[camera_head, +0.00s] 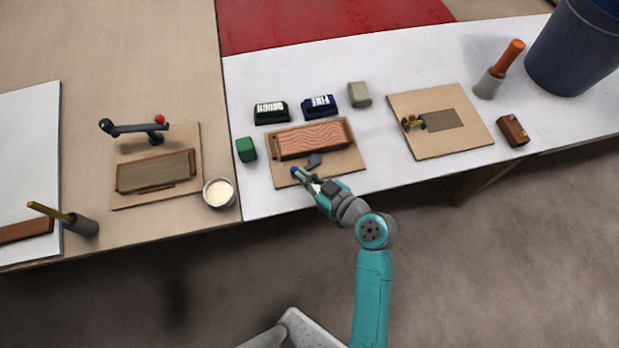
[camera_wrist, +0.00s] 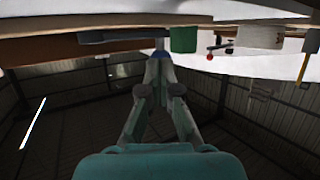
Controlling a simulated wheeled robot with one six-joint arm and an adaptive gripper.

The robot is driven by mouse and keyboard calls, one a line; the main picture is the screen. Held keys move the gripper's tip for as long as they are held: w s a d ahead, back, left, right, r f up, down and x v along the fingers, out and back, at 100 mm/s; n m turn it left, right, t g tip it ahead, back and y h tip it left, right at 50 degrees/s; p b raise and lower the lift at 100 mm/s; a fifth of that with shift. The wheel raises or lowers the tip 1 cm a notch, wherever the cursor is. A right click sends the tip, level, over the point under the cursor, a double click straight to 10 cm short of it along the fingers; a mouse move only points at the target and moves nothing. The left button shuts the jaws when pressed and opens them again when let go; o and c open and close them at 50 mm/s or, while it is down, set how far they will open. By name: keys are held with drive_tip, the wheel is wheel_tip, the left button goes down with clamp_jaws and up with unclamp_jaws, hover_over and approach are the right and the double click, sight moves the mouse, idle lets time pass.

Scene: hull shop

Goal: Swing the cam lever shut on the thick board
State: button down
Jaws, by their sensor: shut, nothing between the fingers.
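The thick reddish board (camera_head: 313,137) lies on a plywood base (camera_head: 350,161) in the middle of the bench. A dark grey cam (camera_head: 314,159) sits at its front edge. A blue knob (camera_head: 295,170), seemingly the end of the cam's lever, lies front left of the cam, at my fingertips. My gripper (camera_head: 302,177) is shut and empty, in front of the base beside the knob. Whether it touches the knob I cannot tell. The wrist view shows the closed fingers (camera_wrist: 160,58) with a small bluish piece (camera_wrist: 159,44) just beyond them.
Left stands a clamp with a red knob (camera_head: 160,119) over a grey-brown board (camera_head: 155,171). A green block (camera_head: 246,149) and a cup (camera_head: 219,192) stand left of the middle base. Black (camera_head: 271,111) and navy (camera_head: 320,106) blocks stand behind it. Another plywood base (camera_head: 455,145) lies right.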

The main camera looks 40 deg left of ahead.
sight(294, 170)
drive_tip(key=shift+s+a+m+t, duration=0.2)
drive_tip(key=shift+a+m+t, duration=0.45)
drive_tip(key=shift+t, duration=0.25)
drive_tip(key=shift+w+a, duration=0.15)
drive_tip(key=shift+a, duration=0.7)
drive_tip(key=shift+d, duration=0.1)
